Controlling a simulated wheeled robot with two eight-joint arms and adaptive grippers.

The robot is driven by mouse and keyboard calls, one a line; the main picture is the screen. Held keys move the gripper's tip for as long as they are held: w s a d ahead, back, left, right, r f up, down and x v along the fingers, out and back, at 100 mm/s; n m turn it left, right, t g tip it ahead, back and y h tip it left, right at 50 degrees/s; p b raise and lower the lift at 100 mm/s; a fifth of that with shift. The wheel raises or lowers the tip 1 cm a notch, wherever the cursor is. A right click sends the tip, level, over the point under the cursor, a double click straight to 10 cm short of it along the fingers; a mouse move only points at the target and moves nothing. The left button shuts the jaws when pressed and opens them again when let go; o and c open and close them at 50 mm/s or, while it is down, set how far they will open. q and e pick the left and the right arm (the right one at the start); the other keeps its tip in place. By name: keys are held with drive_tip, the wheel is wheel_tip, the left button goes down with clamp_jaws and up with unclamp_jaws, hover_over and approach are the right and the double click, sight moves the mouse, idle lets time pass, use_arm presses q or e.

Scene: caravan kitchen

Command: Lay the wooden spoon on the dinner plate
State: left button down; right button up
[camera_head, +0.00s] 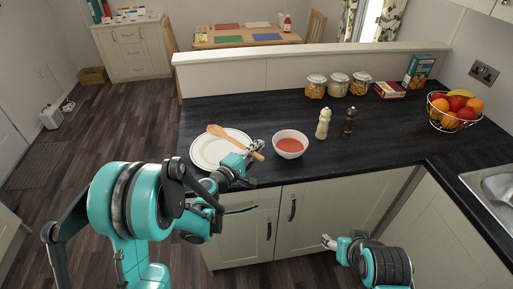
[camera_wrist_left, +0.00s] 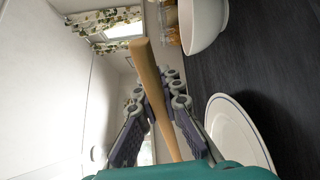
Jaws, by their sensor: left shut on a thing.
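The wooden spoon (camera_head: 229,138) is in my left gripper (camera_head: 253,150), which is shut on its handle. The spoon's head points to the back left, over the white dinner plate (camera_head: 204,158). Whether the spoon touches the plate is not clear. In the left wrist view the handle (camera_wrist_left: 152,85) runs between the fingers, and the plate (camera_wrist_left: 240,135) shows to their right. The plate lies on the dark counter and is empty apart from what the spoon and gripper cover. My right gripper (camera_head: 329,242) is low in front of the cupboards, away from the spoon; its jaw gap is too small to judge.
A bowl of red soup (camera_head: 290,145) stands close to the right of my left gripper. Beyond it are a pale mill (camera_head: 323,124) and a dark mill (camera_head: 348,122). Jars (camera_head: 338,85) and a fruit basket (camera_head: 453,112) stand farther back.

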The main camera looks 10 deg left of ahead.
use_arm(q)
drive_tip(key=shift+f+b, duration=1.3)
drive_tip(key=shift+f, duration=0.75)
wheel_tip(320, 180, down, 3)
drive_tip(key=b, duration=0.3)
drive_tip(key=shift+r, duration=0.2)
drive_tip(key=c, duration=1.6)
unclamp_jaws()
drive_tip(key=v, duration=0.7)
drive_tip(key=shift+s+a, duration=0.15)
drive_tip(key=shift+s, duration=0.05)
